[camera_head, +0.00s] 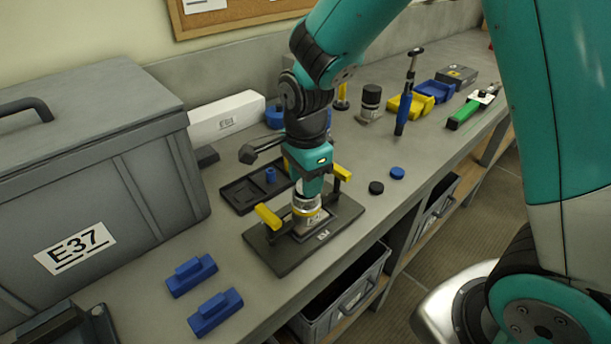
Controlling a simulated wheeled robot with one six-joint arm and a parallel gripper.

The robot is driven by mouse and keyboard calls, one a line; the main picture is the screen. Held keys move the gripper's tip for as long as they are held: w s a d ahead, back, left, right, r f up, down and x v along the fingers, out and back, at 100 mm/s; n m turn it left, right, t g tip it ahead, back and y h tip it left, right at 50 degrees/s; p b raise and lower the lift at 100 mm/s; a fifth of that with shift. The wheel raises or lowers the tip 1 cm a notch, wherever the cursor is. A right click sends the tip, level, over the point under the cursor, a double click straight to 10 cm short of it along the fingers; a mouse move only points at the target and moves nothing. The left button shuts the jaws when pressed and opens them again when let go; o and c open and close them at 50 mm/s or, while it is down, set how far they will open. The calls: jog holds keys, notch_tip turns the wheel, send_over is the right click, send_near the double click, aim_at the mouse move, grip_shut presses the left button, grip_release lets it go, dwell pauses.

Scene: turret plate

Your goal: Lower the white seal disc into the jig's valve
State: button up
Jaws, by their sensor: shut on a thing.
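The jig (278,256) is a dark plate near the front of the bench, with yellow clamp handles (268,216) on both sides. The valve (306,222), a metal and yellowish cylinder with a label, stands upright in its middle. My gripper (306,193) points straight down, directly over the valve's top. It is shut on a small pale thing, taken to be the white seal disc, which is mostly hidden between the jaws and the valve. I cannot tell whether the disc touches the valve or is a little above it.
A large grey case (120,190) marked E37 stands at left. Blue blocks (215,312) lie in front of it. A dark tray (240,193) sits behind the jig. Blue (397,172) and black (376,187) discs lie to the right. The bench front edge is close to the jig.

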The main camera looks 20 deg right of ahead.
jog(key=shift+f, duration=0.35)
dwell(0.7)
dwell(0.4)
jog(key=o, duration=1)
notch_tip(320, 180, up, 18)
jog(key=shift+f+b, duration=0.2)
jog(key=shift+b, duration=0.6)
jog(key=shift+s, duration=0.1)
